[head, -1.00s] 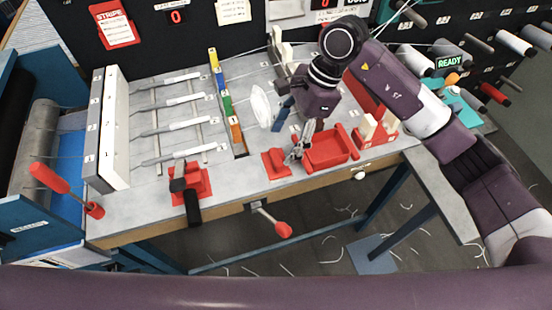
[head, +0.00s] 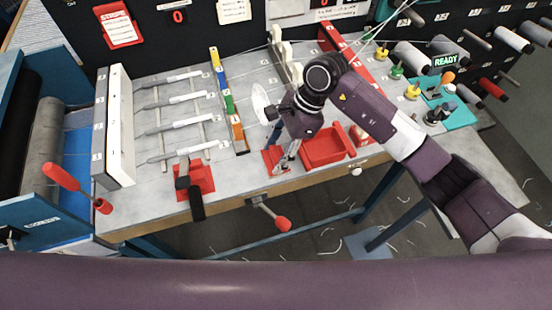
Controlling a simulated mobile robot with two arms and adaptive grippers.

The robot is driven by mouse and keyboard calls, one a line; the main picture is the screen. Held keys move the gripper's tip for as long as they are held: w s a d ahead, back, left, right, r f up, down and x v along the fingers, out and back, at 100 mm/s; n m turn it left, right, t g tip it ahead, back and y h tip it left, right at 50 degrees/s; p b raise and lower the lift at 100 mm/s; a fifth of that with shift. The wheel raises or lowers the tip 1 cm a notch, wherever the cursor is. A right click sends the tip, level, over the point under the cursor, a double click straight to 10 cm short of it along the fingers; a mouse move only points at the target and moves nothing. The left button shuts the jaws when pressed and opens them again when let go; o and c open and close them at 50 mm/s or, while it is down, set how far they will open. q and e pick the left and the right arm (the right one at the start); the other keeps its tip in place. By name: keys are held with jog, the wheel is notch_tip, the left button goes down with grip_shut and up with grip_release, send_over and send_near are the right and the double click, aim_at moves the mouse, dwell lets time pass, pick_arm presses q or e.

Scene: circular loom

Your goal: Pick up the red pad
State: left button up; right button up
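A small flat red pad (head: 270,155) lies near the front edge of the grey table, just left of a red open tray (head: 326,148). My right gripper (head: 285,161) points down at the pad's right side, and its fingers cover part of the pad. From this angle I cannot tell whether the fingers touch the pad or how far apart they are. My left gripper is not in view.
A red-knobbed crank (head: 281,223) sticks out from the table front. Slotted rails with white-handled tools (head: 175,126) fill the left.

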aim_at(276, 154)
jog(key=shift+f, duration=0.1)
jog(key=c, duration=0.6)
jog(key=shift+o, duration=0.2)
notch_tip(276, 154, up, 20)
jog(key=b, duration=0.6)
